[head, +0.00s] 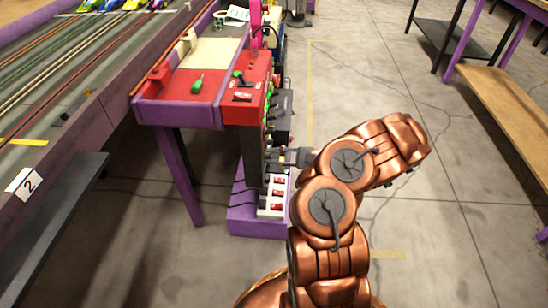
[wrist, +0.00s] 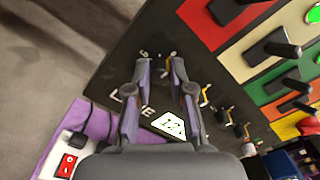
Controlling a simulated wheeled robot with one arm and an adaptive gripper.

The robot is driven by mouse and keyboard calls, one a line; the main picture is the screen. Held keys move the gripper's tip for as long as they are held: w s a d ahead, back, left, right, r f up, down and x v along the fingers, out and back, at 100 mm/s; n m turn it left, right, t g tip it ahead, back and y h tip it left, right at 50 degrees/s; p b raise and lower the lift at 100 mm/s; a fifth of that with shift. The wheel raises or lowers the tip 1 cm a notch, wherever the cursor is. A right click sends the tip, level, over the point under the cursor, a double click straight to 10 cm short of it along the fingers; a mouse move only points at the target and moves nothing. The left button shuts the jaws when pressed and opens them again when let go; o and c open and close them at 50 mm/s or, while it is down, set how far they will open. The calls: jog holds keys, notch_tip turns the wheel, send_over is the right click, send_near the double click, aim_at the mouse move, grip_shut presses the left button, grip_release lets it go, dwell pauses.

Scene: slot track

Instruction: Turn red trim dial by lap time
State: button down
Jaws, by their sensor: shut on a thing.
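My gripper (head: 292,157) reaches left to the dark side panel (head: 251,150) below the red table end. In the wrist view my gripper (wrist: 159,68) has its fingers around a small spot on the dark panel (wrist: 122,72), with small scale marks just beyond the tips. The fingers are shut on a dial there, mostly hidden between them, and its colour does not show. A small pale readout (wrist: 168,123) with dark digits sits beneath the fingers, partly covered. White letters beside it are partly hidden.
Coloured panel strips with black levers (wrist: 282,48) lie right of my gripper. A white power strip (head: 264,205) with red switches stands on a purple base (head: 250,227) below. The slot track (head: 70,95) is at left; open floor (head: 430,240) is at right.

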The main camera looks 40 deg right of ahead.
dwell(0.3)
jog(key=c, duration=1)
grip_release()
jog(key=shift+c, duration=0.2)
jog(key=v, duration=1.2)
